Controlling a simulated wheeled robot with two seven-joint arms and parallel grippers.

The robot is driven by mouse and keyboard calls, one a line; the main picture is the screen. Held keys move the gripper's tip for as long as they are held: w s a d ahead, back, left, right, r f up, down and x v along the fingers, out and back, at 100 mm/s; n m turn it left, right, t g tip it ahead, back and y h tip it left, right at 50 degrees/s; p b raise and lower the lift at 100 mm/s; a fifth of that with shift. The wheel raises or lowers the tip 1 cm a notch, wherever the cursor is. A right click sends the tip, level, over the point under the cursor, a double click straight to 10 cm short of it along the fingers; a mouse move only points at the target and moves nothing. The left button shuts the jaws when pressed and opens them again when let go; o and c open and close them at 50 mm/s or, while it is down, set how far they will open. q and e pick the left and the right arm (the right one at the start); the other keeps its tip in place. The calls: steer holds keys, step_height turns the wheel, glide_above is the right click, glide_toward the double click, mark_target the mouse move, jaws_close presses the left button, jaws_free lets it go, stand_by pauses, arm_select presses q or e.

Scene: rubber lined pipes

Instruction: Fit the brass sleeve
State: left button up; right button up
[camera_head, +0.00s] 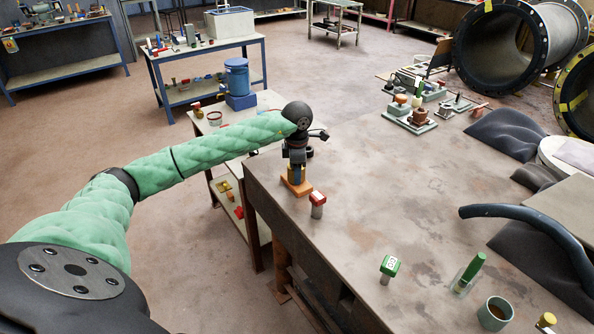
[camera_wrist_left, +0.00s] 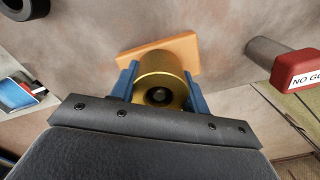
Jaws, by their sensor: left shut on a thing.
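My left gripper (camera_head: 297,172) points down at the near-left edge of the workbench, over an orange base (camera_head: 296,188). In the left wrist view its two blue fingers are shut on the brass sleeve (camera_wrist_left: 159,66), one on each side. The sleeve's open end faces the camera, and a dark round core (camera_wrist_left: 158,96) shows inside it. The orange base (camera_wrist_left: 181,49) lies behind the sleeve; whether the sleeve touches it I cannot tell. In the head view the gripper mostly hides the sleeve. My right gripper is not in view.
A red-capped gauge (camera_head: 317,200), marked NO GO in the wrist view (camera_wrist_left: 296,68), stands close beside the gripper. A green-capped gauge (camera_head: 389,266), a green-handled tool (camera_head: 470,270) and a cup (camera_head: 495,314) stand nearer. The bench middle is clear. Large pipes (camera_head: 515,48) lie far right.

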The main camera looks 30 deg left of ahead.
arm_select(q)
steer(key=shift+f, duration=0.25)
steer(key=o, duration=1.3)
steer(key=shift+o, duration=0.2)
step_height(320, 180, up, 6)
steer(key=shift+r+b, duration=0.1)
steer(key=shift+b, duration=1.15)
steer(key=shift+r, duration=0.75)
